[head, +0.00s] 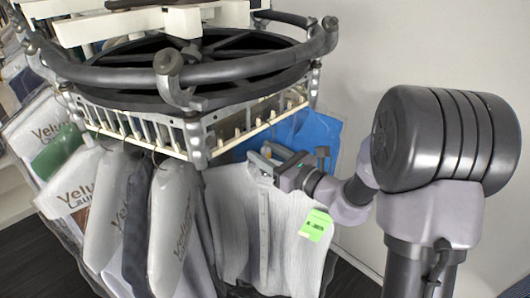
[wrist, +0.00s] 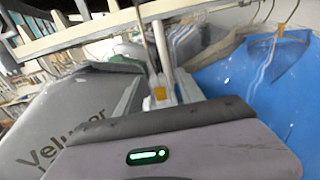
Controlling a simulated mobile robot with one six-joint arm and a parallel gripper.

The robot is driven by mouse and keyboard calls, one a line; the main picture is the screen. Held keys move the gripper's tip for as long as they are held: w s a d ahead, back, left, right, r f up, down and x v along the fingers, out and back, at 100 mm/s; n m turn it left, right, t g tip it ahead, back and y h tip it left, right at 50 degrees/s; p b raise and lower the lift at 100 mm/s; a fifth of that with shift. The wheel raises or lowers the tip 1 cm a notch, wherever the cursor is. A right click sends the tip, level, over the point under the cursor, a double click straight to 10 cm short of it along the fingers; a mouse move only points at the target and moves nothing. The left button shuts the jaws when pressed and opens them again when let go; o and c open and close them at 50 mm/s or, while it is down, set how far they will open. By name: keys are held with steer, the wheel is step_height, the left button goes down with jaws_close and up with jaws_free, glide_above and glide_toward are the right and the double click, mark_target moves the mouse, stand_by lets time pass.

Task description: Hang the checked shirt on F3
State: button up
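A pale grey-white shirt (head: 262,225) with fine lines hangs upright below the right front corner of the carousel rail (head: 246,136). I take it for the checked shirt, though its pattern is faint. A bright green label (head: 315,225) is on its right side. My gripper (head: 272,158) is at the top of the shirt, its fingers around the hanger, seemingly shut on it. In the wrist view my gripper (wrist: 158,92) has a thin pale upright rod between the fingers, rising towards the rail. I cannot tell whether the hook rests on the rail. The F3 marking is not readable.
Grey covered garments (head: 174,220) hang close together on the left part of the carousel. A blue garment (head: 318,135) hangs behind the shirt; it also fills the right of the wrist view (wrist: 250,85). The wall at right is clear.

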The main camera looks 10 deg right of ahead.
steer(key=b+v, duration=0.4)
steer(key=v, duration=1.3)
steer(key=shift+s+d, duration=0.15)
steer(key=shift+o, duration=1)
steer(key=shift+b, duration=0.3)
steer(key=b+v, duration=0.2)
steer(key=v, duration=1.1)
